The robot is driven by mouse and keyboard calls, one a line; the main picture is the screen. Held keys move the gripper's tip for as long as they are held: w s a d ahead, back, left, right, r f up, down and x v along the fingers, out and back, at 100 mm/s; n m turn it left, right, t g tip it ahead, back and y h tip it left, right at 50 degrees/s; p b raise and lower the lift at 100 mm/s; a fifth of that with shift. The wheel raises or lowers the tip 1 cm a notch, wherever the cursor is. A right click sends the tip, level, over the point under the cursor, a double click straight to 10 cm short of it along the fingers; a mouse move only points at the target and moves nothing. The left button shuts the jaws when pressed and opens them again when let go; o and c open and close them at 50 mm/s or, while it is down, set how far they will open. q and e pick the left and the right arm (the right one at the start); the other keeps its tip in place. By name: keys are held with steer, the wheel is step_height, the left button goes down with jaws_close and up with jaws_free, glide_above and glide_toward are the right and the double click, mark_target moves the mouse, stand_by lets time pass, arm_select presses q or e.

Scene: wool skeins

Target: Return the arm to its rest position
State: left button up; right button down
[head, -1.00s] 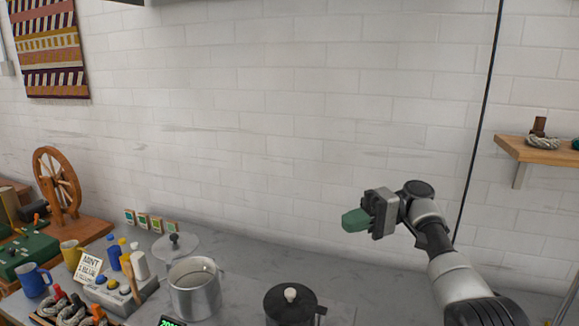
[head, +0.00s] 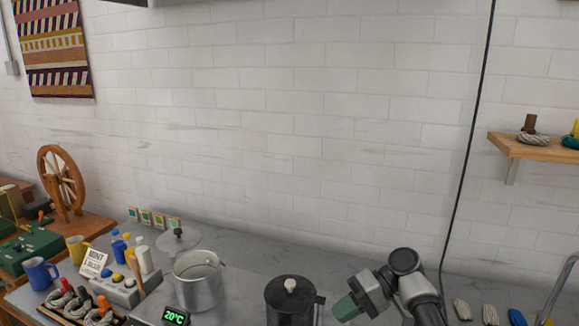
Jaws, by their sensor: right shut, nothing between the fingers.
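My right gripper (head: 347,308) is low at the bottom right of the head view, with its green fingers together and nothing held. It is over the counter, just right of the black lidded pot (head: 291,303). My right arm (head: 420,293) comes in from the bottom right edge. My left gripper and arm are not in view.
A steel pot (head: 200,288) stands left of the black pot, with a 20°C display (head: 175,317) in front. Bottles, a MINT sign (head: 93,263) and mugs crowd the left.

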steer(key=s+f+t+h, duration=0.1)
steer(key=s+f, duration=0.4)
steer(key=s+d+f+t+h, duration=0.1)
steer(key=s+f+h, duration=0.1)
steer(key=s+f, duration=0.3)
steer(key=s+d+f+t+h, duration=0.1)
steer(key=s+f+h, duration=0.1)
steer(key=s+f, duration=0.3)
steer(key=shift+s+d+f+m, duration=0.1)
steer(key=shift+s+f+m, duration=0.05)
steer(key=shift+f+m, duration=0.25)
steer(key=s+d+r+t+h, duration=0.2)
steer(key=s+d+h, duration=0.1)
steer(key=s, duration=0.6)
steer(key=s+d+r+t+h, duration=0.2)
steer(key=s+d+h, duration=0.15)
steer(key=s, duration=0.55)
step_height(320, 180, down, 33)
steer(key=g+b, duration=0.2)
steer(key=b, duration=0.5)
steer(key=s+d+f+b, duration=0.1)
steer(key=s+f+b, duration=0.1)
steer(key=s+f, duration=0.6)
steer(key=s+d+f+b, duration=0.2)
steer(key=s+f+b, duration=0.1)
steer(key=s+f, duration=0.6)
step_height(320, 180, down, 4)
steer(key=shift+d+f+g, duration=0.15)
steer(key=shift+f+g, duration=0.05)
steer(key=shift+g, duration=0.2)
